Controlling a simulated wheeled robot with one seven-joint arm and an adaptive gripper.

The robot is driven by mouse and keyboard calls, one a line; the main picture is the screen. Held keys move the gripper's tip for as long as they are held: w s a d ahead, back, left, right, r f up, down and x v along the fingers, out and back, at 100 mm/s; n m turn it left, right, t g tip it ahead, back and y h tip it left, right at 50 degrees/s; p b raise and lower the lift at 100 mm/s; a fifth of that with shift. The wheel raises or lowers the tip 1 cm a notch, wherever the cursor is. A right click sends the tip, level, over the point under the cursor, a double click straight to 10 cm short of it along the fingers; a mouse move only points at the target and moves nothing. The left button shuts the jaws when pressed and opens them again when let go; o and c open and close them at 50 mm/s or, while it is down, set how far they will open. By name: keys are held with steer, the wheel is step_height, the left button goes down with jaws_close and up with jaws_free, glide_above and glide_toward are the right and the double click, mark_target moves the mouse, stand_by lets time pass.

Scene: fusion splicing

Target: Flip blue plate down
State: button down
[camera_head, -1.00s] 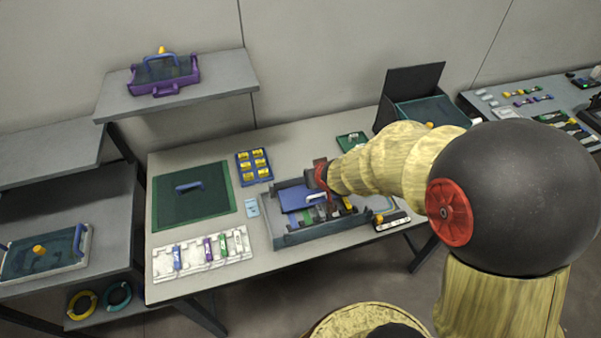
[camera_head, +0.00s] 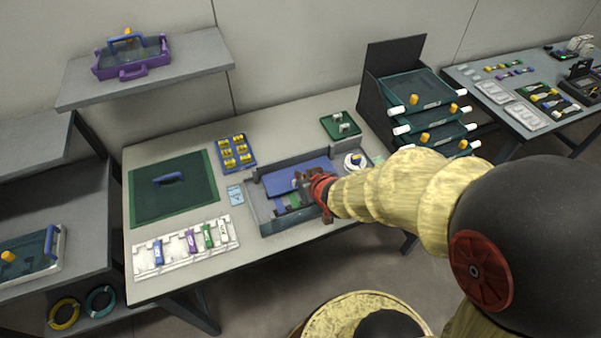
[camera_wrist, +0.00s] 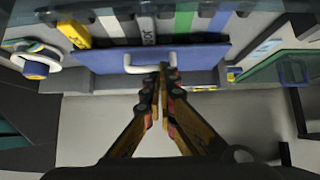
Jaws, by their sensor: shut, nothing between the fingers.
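The blue plate (camera_head: 290,178) is in the grey tray (camera_head: 268,223) on the middle table. In the wrist view the plate (camera_wrist: 105,61) spans the upper middle, with a pale handle (camera_wrist: 136,69) on it. Coloured strips (camera_wrist: 185,24) show beyond the plate. My gripper (camera_wrist: 163,70) is shut and empty, its fingertips close together beside the handle. I cannot tell whether they touch it. In the head view my gripper (camera_head: 300,180) is over the tray and hides part of the plate. The plate's exact tilt is unclear.
A dark drawer rack (camera_head: 395,60) with white-ended handles stands at the table's right rear.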

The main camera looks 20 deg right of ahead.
steer(key=shift+s+f, duration=0.2)
steer(key=shift+f, duration=0.1)
steer(key=shift+r, duration=0.1)
stand_by(0.4)
